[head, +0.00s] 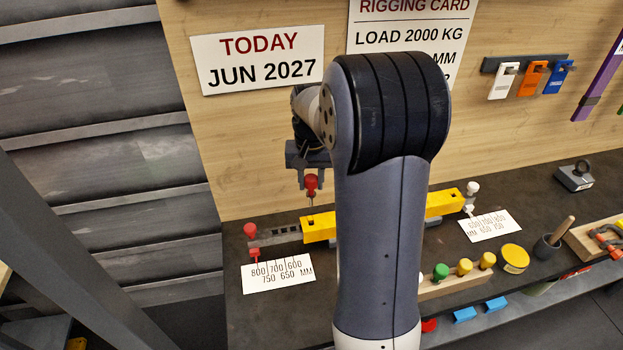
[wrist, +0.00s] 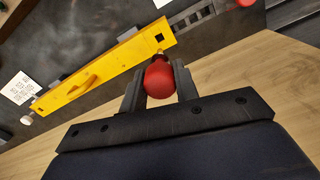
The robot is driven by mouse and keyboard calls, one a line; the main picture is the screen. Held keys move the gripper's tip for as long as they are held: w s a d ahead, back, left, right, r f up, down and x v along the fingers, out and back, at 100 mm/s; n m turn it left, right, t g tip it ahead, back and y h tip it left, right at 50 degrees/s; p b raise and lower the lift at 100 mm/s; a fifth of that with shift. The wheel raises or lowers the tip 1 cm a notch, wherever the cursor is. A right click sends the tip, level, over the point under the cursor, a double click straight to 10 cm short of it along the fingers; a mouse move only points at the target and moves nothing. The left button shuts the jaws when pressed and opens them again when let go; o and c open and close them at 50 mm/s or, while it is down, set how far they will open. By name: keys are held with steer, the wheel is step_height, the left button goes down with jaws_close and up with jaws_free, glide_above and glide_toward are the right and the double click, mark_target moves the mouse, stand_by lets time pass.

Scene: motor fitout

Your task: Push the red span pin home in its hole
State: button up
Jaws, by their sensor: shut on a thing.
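The red span pin (head: 311,184) hangs upright below my gripper (head: 309,176), its thin shank pointing down at the yellow beam (head: 319,229). In the wrist view my gripper (wrist: 158,76) is shut on the pin's red head (wrist: 158,80), one finger on each side. The pin's tip shows close to the edge of the yellow beam (wrist: 108,65), beside a dark square hole (wrist: 160,38). I cannot tell whether the tip is in a hole. A grey slotted bar (head: 284,236) extends from the beam's left end. My arm hides the beam's middle.
A red knob (head: 250,230) stands at the bar's left end, above a scale card (head: 278,273). A white knob (head: 472,187) and second card (head: 490,225) are at the right. A wooden wall rises behind.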

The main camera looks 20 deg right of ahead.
mark_target(311, 205)
steer(key=shift+f+b, duration=2)
steer(key=shift+f, duration=0.9)
steer(key=shift+f+b, duration=1.6)
steer(key=shift+f, duration=1.05)
steer(key=o, duration=1)
steer(key=shift+o, duration=0.2)
step_height(311, 205, up, 11)
steer(key=shift+f+b, duration=0.1)
steer(key=shift+b, duration=0.25)
step_height(311, 205, down, 10)
steer(key=shift+f+p, duration=0.25)
steer(key=shift+p, duration=0.3)
steer(key=shift+r, duration=0.45)
